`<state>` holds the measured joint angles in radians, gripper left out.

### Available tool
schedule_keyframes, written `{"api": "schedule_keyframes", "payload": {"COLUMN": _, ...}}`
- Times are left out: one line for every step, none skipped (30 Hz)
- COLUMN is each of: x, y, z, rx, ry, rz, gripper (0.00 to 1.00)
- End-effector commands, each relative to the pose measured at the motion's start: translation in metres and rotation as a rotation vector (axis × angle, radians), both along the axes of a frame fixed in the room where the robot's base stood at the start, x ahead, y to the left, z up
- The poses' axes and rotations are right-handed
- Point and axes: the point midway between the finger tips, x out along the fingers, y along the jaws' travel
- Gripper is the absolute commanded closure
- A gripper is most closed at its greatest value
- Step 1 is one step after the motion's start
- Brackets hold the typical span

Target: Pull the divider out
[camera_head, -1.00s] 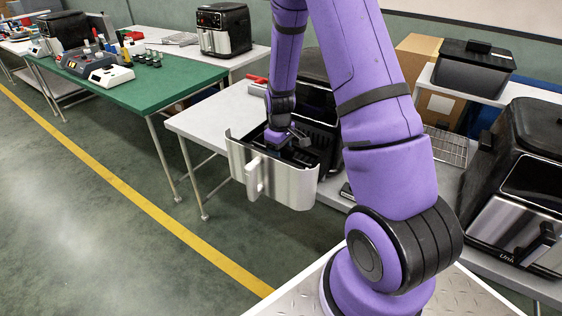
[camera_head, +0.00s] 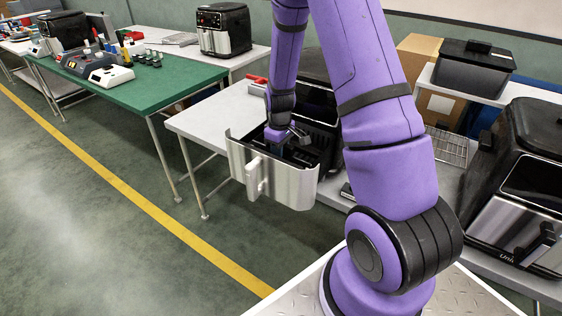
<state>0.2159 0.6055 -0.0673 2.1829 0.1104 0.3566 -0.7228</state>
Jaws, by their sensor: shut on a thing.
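The fryer drawer (camera_head: 289,184), with a silver front and a pale handle (camera_head: 254,178), is pulled out from the black air fryer on the grey table. Its dark inside shows from above. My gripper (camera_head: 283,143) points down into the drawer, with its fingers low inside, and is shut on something. The divider is dark against the dark drawer, so its outline and the exact grip on it cannot be made out. The fryer body (camera_head: 318,98) stands behind the drawer, partly hidden by my purple arm.
The grey table (camera_head: 207,122) has clear room left of the drawer. A red-handled tool (camera_head: 257,79) lies behind it. A second fryer (camera_head: 515,190) stands at the right, near a wire rack (camera_head: 447,146). A green table (camera_head: 135,85) with devices is at the left.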

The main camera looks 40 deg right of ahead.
Motion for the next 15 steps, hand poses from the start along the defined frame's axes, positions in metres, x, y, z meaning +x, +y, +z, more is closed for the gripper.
{"api": "schedule_keyframes", "payload": {"x": 0.0001, "y": -0.0001, "z": 0.0009, "rx": 0.0, "ry": 0.0, "rz": 0.0, "gripper": 1.0}}
{"api": "schedule_keyframes", "payload": {"x": 0.0001, "y": -0.0001, "z": 0.0012, "rx": 0.0, "ry": 0.0, "rz": 0.0, "gripper": 1.0}}
{"api": "schedule_keyframes", "payload": {"x": 0.0001, "y": -0.0001, "z": 0.0017, "rx": 0.0, "ry": 0.0, "rz": 0.0, "gripper": 1.0}}
{"api": "schedule_keyframes", "payload": {"x": 0.0001, "y": -0.0001, "z": 0.0021, "rx": 0.0, "ry": 0.0, "rz": 0.0, "gripper": 1.0}}
{"api": "schedule_keyframes", "payload": {"x": 0.0001, "y": -0.0001, "z": 0.0025, "rx": 0.0, "ry": 0.0, "rz": 0.0, "gripper": 1.0}}
{"api": "schedule_keyframes", "payload": {"x": 0.0001, "y": -0.0001, "z": 0.003, "rx": 0.0, "ry": 0.0, "rz": 0.0, "gripper": 1.0}}
{"api": "schedule_keyframes", "payload": {"x": 0.0001, "y": -0.0001, "z": 0.0034, "rx": -0.001, "ry": -0.001, "rz": 0.0, "gripper": 1.0}}
{"api": "schedule_keyframes", "payload": {"x": 0.0001, "y": -0.0001, "z": 0.0037, "rx": -0.001, "ry": -0.001, "rz": 0.0, "gripper": 1.0}}
{"api": "schedule_keyframes", "payload": {"x": 0.0001, "y": -0.0001, "z": 0.0043, "rx": -0.001, "ry": -0.001, "rz": 0.0, "gripper": 1.0}}
{"api": "schedule_keyframes", "payload": {"x": 0.0001, "y": -0.0001, "z": 0.0047, "rx": -0.001, "ry": -0.001, "rz": 0.0, "gripper": 1.0}}
{"api": "schedule_keyframes", "payload": {"x": 0.0001, "y": -0.0001, "z": 0.005, "rx": -0.001, "ry": -0.001, "rz": 0.0, "gripper": 1.0}}
{"api": "schedule_keyframes", "payload": {"x": 0.0001, "y": -0.0001, "z": 0.0056, "rx": -0.001, "ry": -0.001, "rz": 0.0, "gripper": 1.0}}
{"api": "schedule_keyframes", "payload": {"x": 0.0002, "y": 0.0, "z": 0.006, "rx": -0.001, "ry": -0.001, "rz": 0.0, "gripper": 1.0}}
{"api": "schedule_keyframes", "payload": {"x": 0.0003, "y": -0.0001, "z": 0.0064, "rx": -0.001, "ry": -0.001, "rz": 0.0, "gripper": 1.0}}
{"api": "schedule_keyframes", "payload": {"x": 0.0003, "y": -0.0001, "z": 0.0069, "rx": -0.001, "ry": -0.001, "rz": 0.0, "gripper": 1.0}}
